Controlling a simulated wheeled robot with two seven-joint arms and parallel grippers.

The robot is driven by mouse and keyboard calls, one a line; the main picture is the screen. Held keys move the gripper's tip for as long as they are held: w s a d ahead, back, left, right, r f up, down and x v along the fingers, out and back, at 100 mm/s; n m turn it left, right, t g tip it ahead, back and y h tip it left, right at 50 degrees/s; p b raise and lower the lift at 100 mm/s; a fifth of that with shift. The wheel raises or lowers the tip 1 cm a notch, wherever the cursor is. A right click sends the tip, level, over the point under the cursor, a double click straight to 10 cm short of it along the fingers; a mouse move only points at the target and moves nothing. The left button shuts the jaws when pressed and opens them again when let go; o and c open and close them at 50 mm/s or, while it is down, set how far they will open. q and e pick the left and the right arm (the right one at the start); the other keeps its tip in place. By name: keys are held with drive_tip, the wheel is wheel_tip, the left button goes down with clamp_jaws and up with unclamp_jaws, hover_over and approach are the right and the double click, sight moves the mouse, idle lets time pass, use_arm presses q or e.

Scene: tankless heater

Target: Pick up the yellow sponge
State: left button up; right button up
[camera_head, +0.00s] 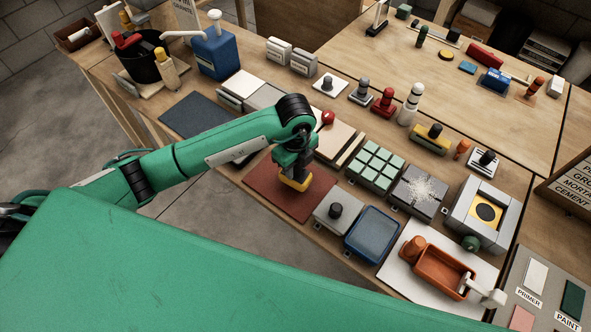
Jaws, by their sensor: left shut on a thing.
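The yellow sponge (295,183) is a small yellow block above or on the reddish-brown mat (262,190) near the front of the workbench. My left gripper (294,170) points down and is shut on the sponge. The gripper's fingers and wrist hide the sponge's upper part. I cannot tell whether the sponge touches the mat. My right gripper is not in view.
Close to the right are a grey block with a black knob (336,212), a blue tray (372,234) and green tiles (376,167). An orange tub (440,272) stands further right. A dark blue mat (195,116) lies left, beyond my arm.

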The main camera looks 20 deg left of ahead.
use_arm(q)
wheel_tip(320, 180, up, 10)
drive_tip(key=shift+w+f+b, duration=0.1)
drive_tip(key=shift+f+b, duration=0.05)
drive_tip(key=shift+b, duration=0.75)
wheel_tip(320, 180, up, 8)
drive_tip(key=shift+r+p, duration=0.2)
drive_tip(key=shift+p, duration=0.1)
